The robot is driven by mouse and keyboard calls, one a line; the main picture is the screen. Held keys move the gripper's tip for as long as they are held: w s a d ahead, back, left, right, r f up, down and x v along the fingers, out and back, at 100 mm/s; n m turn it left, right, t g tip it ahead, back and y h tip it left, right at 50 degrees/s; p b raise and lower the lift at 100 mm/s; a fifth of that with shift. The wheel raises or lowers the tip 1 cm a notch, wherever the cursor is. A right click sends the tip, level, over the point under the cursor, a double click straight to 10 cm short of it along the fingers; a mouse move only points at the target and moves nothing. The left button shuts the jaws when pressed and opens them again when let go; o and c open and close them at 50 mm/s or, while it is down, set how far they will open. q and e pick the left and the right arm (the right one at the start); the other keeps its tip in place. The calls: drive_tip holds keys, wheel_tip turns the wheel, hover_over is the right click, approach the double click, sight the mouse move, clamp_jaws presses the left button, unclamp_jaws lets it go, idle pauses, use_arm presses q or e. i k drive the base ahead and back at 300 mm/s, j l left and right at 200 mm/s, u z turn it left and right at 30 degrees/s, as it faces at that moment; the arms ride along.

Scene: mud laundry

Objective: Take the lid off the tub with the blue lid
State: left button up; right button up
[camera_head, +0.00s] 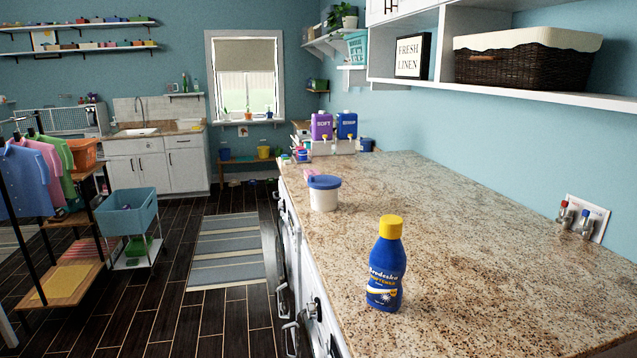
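The white tub (324,199) stands upright on the granite counter, near its left edge, beyond the blue bottle. Its blue lid (324,182) sits on top and covers the opening. Neither of my grippers shows in the head view.
A blue bottle with a yellow cap (387,265) stands on the counter (470,240) nearer to me. A pink item (311,173) lies just behind the tub. Purple and blue dispensers (334,126) stand at the counter's far end. The counter's middle and right are clear; a striped rug (227,248) lies left.

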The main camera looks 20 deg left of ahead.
sight(322, 182)
drive_tip(key=j+z, duration=0.2)
drive_tip(key=j, duration=0.3)
drive_tip(key=k+j+z, duration=0.25)
drive_tip(key=j, duration=0.25)
drive_tip(key=j+z, duration=0.45)
drive_tip(key=j, duration=0.65)
drive_tip(key=i+j+z, duration=0.1)
drive_tip(key=j+z, duration=0.15)
drive_tip(key=j, duration=0.25)
drive_tip(key=j+z, duration=0.2)
drive_tip(key=j, duration=0.35)
